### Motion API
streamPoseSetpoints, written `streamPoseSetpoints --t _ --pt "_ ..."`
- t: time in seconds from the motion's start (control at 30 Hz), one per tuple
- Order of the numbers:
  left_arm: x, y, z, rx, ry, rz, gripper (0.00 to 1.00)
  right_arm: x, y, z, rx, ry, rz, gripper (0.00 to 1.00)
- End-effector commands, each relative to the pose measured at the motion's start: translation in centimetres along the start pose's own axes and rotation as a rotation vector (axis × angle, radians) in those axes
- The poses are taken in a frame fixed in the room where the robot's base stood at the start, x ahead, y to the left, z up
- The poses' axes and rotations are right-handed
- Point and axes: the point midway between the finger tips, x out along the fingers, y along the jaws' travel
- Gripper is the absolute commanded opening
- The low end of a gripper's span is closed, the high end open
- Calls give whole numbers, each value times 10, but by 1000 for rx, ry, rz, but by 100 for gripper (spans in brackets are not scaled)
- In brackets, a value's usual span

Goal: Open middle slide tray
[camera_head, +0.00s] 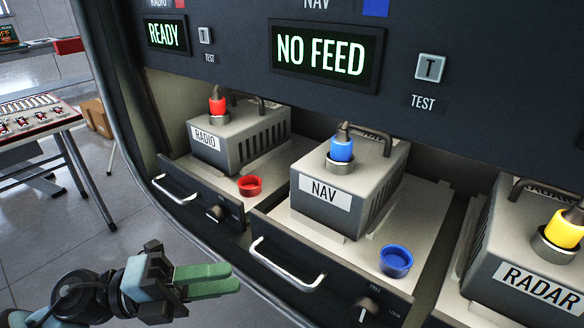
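The middle slide tray (345,247) carries a grey NAV box (330,208) with a blue plug on top. A loose blue cap (396,261) sits on the tray's right side. The tray's dark front has a silver bar handle (287,268) and a latch knob (366,310) at the bottom edge. The tray juts forward from the cabinet. My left gripper (234,279) is in front and to the left of the handle, apart from it. Its green fingers lie close together with nothing seen between them. My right gripper is not in view.
The RADIO tray (232,185) with a red cap (250,186) is to the left. A RADAR box (528,258) with a yellow plug is at the right. Displays above read READY (167,34) and NO FEED (328,56). Floor is clear at lower left.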

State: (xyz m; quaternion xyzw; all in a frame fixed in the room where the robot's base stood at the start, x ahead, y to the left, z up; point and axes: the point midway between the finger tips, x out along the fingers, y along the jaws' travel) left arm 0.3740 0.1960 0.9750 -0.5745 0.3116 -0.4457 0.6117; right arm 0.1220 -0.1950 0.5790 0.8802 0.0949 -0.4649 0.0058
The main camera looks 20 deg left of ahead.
Motion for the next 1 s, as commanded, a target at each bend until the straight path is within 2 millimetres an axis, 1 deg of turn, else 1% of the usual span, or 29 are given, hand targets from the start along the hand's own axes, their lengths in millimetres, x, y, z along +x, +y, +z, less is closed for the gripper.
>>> streamPoseSetpoints --t 0.17,0.4,0.63,0.8,1.0 --pt "9 -1 1 -2 -1 -3 32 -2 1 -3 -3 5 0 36" --pt "40 -3 2 -1 -4 -6 32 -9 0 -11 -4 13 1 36" --pt "68 -2 2 -3 -5 -4 32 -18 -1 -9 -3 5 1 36" --pt "77 0 1 -5 -4 -2 32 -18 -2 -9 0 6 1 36" --pt "78 1 1 -5 -5 -1 32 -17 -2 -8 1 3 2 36"
